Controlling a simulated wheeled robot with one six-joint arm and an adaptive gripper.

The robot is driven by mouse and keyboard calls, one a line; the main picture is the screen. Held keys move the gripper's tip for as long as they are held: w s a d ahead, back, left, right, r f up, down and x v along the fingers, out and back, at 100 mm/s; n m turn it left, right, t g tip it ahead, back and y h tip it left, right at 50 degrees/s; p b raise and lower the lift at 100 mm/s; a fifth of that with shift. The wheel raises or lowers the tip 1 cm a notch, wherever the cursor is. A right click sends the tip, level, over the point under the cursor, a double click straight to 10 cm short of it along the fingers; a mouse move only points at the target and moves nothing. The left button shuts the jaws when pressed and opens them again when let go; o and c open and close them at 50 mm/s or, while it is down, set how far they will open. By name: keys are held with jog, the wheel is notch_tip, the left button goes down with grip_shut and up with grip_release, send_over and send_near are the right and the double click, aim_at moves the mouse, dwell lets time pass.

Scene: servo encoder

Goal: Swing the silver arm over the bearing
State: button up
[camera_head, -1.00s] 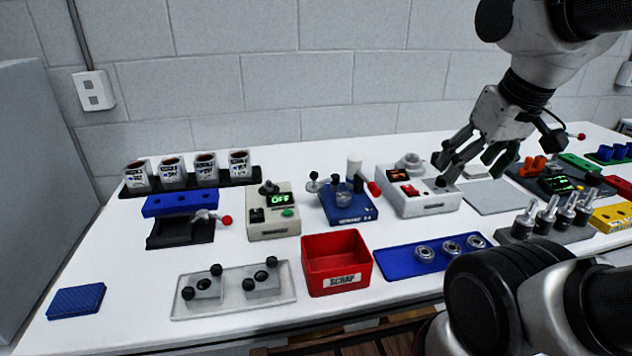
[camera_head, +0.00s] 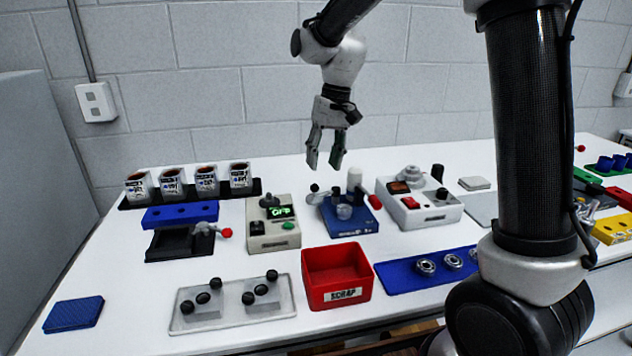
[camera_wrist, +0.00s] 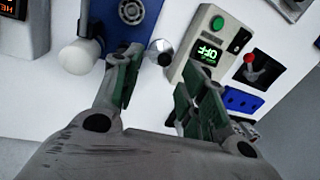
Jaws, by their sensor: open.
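The blue station (camera_head: 352,226) stands mid-table, and a bearing (camera_head: 344,211) sits on it. The bearing also shows in the wrist view (camera_wrist: 131,11). What looks like the silver arm (camera_head: 314,188) sticks out to the left of the station, apart from the bearing; its rounded silver end (camera_wrist: 160,48) shows just beyond my fingertips in the wrist view. My gripper (camera_head: 326,166) is open and empty, pointing down, above and slightly behind the silver end. I cannot tell the exact gap. My fingers hide part of the station in the wrist view.
A white post (camera_head: 354,178) rises at the back of the station, with a red handle (camera_head: 374,202) on its right. A beige box with a green display (camera_head: 274,228) stands left and a white box (camera_head: 427,214) right. A red scrap bin (camera_head: 336,276) is in front.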

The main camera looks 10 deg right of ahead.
jog(key=f, duration=0.2)
jog(key=a+f, duration=0.1)
jog(key=f, duration=0.1)
jog(key=a+f, duration=0.1)
jog(key=f, duration=0.1)
jog(key=shift+f, duration=0.2)
grip_shut()
